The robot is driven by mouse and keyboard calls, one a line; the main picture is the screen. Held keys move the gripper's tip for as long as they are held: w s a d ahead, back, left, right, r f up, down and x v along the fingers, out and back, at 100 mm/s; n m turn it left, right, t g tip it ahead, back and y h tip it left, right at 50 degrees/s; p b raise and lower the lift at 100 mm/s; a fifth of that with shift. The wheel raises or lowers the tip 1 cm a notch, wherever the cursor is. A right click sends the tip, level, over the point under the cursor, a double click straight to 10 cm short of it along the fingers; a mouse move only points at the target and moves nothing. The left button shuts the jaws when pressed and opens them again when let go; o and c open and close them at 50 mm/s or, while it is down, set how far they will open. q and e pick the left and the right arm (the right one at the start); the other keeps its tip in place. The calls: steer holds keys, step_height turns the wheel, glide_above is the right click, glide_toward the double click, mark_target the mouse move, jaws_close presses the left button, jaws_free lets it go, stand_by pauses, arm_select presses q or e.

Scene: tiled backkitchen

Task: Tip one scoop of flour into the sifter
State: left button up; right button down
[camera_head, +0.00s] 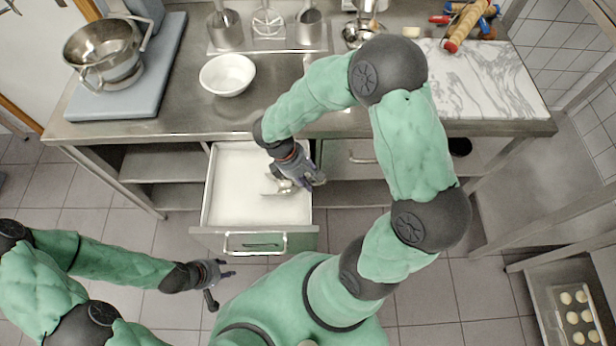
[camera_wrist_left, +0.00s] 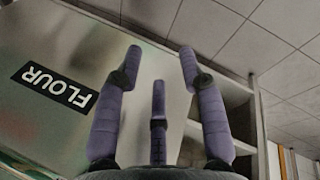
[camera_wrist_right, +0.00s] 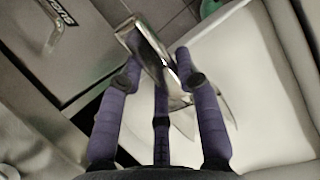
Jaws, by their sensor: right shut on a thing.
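An open drawer (camera_head: 306,185) holds white flour (camera_head: 235,200); its front with a FLOUR label (camera_wrist_left: 55,87) shows in the left wrist view. My right gripper (camera_head: 300,184) is over the drawer's right side, shut on a shiny metal scoop (camera_wrist_right: 150,58). The scoop also shows in the head view (camera_head: 272,188), low over the flour; whether it touches the flour or carries any is unclear. A round metal vessel with handles (camera_head: 103,45), seemingly the sifter, stands at the back left. My left gripper (camera_head: 222,283) is open and empty, in front of the drawer.
The vessel stands on a grey-blue platform (camera_head: 150,85). A white bowl (camera_head: 228,75) sits on the steel counter. Metal canisters (camera_head: 226,30) stand at the back. Counter between platform and bowl is clear.

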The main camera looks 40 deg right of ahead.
steer(key=shift+f, duration=0.25)
steer(key=shift+w+a, duration=0.1)
steer(key=shift+w, duration=0.05)
steer(key=shift+w+a+r, duration=0.15)
steer(key=shift+w+a, duration=0.15)
steer(key=shift+a, duration=0.05)
steer(key=shift+w+a, duration=0.15)
steer(key=shift+w+a+f, duration=0.2)
steer(key=shift+a+f, duration=0.05)
steer(key=shift+a, duration=0.05)
steer(key=shift+w, duration=0.1)
steer(key=shift+w+a+r, duration=0.1)
steer(key=shift+w+a, duration=0.25)
steer(key=shift+a, duration=0.1)
steer(key=shift+r, duration=0.15)
stand_by(0.7)
